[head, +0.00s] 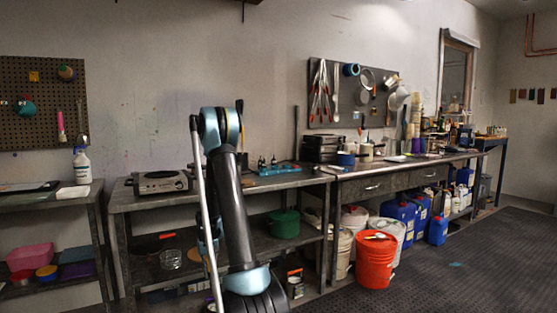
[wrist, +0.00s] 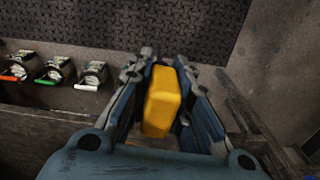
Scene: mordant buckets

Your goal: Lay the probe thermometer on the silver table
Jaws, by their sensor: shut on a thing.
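In the wrist view my gripper (wrist: 160,78) is shut on a yellow block-like thing (wrist: 160,100), held between the two fingers. It looks like the body of the probe thermometer; no probe shaft shows. In the head view my gripper and the thing it holds cannot be made out. A grey metal-topped table (head: 280,181) stands behind my arm, and a longer metal-topped bench (head: 390,167) with drawers adjoins it to the right. I cannot tell for sure which one is the silver table.
A hot plate (head: 160,181) and a blue tool (head: 278,170) sit on the nearer table. An orange bucket (head: 375,261) and blue jugs (head: 398,213) stand under and before the bench. Dark floor matting (head: 470,250) at right is mostly clear. Containers with coloured handles (wrist: 55,70) show in the wrist view.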

